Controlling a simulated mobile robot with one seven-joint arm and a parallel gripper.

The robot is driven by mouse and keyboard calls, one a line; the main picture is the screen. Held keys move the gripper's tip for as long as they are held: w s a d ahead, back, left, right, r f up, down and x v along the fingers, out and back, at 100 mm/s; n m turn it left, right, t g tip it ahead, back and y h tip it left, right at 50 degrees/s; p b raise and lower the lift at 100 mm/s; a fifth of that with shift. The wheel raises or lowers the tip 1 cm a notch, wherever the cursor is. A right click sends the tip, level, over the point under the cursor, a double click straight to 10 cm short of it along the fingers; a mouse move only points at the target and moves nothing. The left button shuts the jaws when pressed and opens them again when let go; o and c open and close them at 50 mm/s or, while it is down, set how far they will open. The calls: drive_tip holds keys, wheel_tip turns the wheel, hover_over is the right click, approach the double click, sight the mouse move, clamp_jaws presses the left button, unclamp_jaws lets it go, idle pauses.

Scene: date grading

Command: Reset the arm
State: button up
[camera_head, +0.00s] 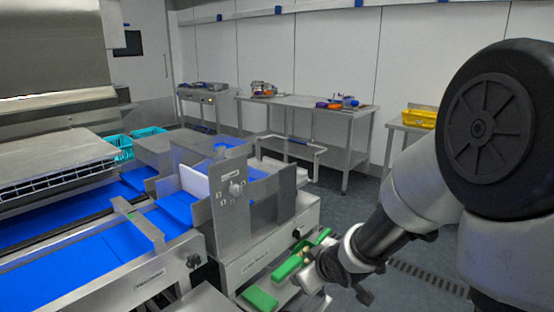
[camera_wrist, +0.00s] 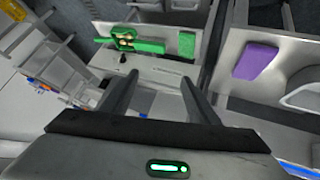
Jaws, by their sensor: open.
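My gripper (camera_wrist: 158,88) shows in the wrist view with its two dark fingers apart and nothing between them. In the head view my arm reaches in from the right, and its gripper end is near the green trays, with the fingertips hard to make out. A green tray (camera_wrist: 135,45) with a few small pale brown pieces in it lies beyond the fingers in the wrist view. A smaller green piece (camera_wrist: 187,45) lies to its right. In the head view the green items (camera_head: 261,298) lie on a metal ledge in front of the machine.
A metal machine (camera_head: 235,215) with blue conveyor belts (camera_head: 95,255) fills the left. A purple pad (camera_wrist: 255,61) lies right of the fingers in the wrist view. Steel tables (camera_head: 300,103) stand by the back wall, and a yellow crate (camera_head: 419,119) sits at right. Grey floor is open between.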

drive_tip(key=s+d+r+m+h, duration=0.35)
drive_tip(key=s+d+r, duration=0.4)
drive_tip(key=r, duration=0.25)
drive_tip(key=s+a+r+m+g, duration=0.1)
drive_tip(key=s+r+m, duration=0.15)
drive_tip(key=s, duration=0.55)
drive_tip(key=s+r+m+g, duration=0.15)
drive_tip(key=s+r, duration=0.25)
drive_tip(key=s, duration=0.4)
wheel_tip(320, 180, up, 15)
drive_tip(key=s+y+p, duration=0.1)
drive_tip(key=p, duration=1.4)
drive_tip(key=shift+a+f, duration=0.15)
drive_tip(key=shift+f, duration=0.05)
idle(3.0)
